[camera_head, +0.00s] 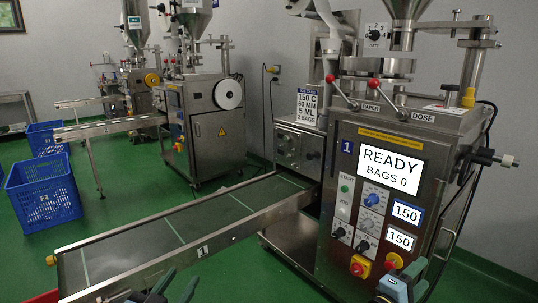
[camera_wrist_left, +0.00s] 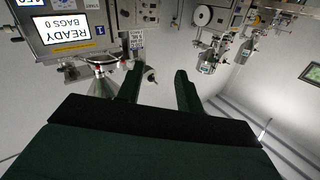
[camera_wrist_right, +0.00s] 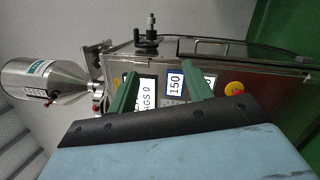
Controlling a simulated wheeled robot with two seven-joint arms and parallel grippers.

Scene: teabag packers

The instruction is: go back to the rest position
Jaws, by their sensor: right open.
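The teabag packer marked 1 (camera_head: 350,148) stands at the right in the head view, its screen (camera_head: 391,168) reading READY, BAGS 0. My left gripper (camera_head: 170,288) is at the bottom edge of the head view, in front of the conveyor. In the left wrist view (camera_wrist_left: 158,82) its two fingers are apart with nothing between them. My right gripper (camera_head: 402,285) is low in front of the packer's panel in the head view. In the right wrist view (camera_wrist_right: 162,88) its fingers are apart and empty, with the panel behind them. Both grippers are partly cut off in the head view.
A conveyor (camera_head: 197,219) runs from the packer toward the lower left; no bags show on it. Blue crates (camera_head: 43,192) stand on the green floor at the left. More packing machines (camera_head: 206,120) stand behind. Green floor (camera_head: 130,190) is clear between crates and conveyor.

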